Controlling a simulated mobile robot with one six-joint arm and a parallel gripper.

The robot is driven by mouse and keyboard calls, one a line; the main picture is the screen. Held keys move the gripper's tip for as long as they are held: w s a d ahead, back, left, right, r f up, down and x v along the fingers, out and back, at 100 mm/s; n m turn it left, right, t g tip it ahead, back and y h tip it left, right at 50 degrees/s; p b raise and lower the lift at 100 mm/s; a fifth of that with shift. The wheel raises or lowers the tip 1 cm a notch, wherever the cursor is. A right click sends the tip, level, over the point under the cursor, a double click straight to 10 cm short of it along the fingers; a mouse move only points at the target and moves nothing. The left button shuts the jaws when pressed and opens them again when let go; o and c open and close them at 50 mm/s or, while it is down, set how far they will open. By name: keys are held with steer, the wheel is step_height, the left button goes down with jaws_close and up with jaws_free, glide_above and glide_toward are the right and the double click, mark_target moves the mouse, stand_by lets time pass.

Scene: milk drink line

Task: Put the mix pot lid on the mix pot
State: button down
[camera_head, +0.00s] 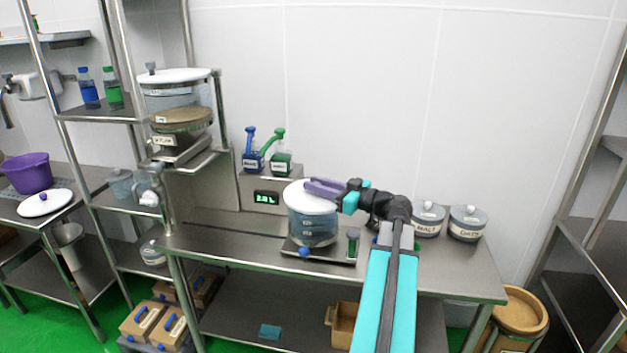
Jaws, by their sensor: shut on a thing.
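The mix pot (312,228), a clear bluish pot, stands on a scale-like base on the steel bench at centre. The white mix pot lid (296,200) is at the top of the pot, and looks about level. From this view I cannot tell whether it rests fully on the rim or is slightly above it.
Behind the pot stand a blue and a green dispenser bottle (281,163) and a green display (267,198). Labelled jars (467,224) stand farther right. A tall hopper (176,95) is at left.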

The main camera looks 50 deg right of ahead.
steer(key=w+d+f+p, duration=0.1)
steer(key=w+d+p, duration=0.2)
steer(key=w+d, duration=0.5)
steer(key=shift+w, duration=0.5)
steer(key=shift+f, duration=0.15)
steer(key=shift+f+p, duration=0.8)
steer(key=shift+f, duration=0.85)
steer(key=shift+f, duration=0.15)
steer(key=c, duration=1.5)
jaws_free()
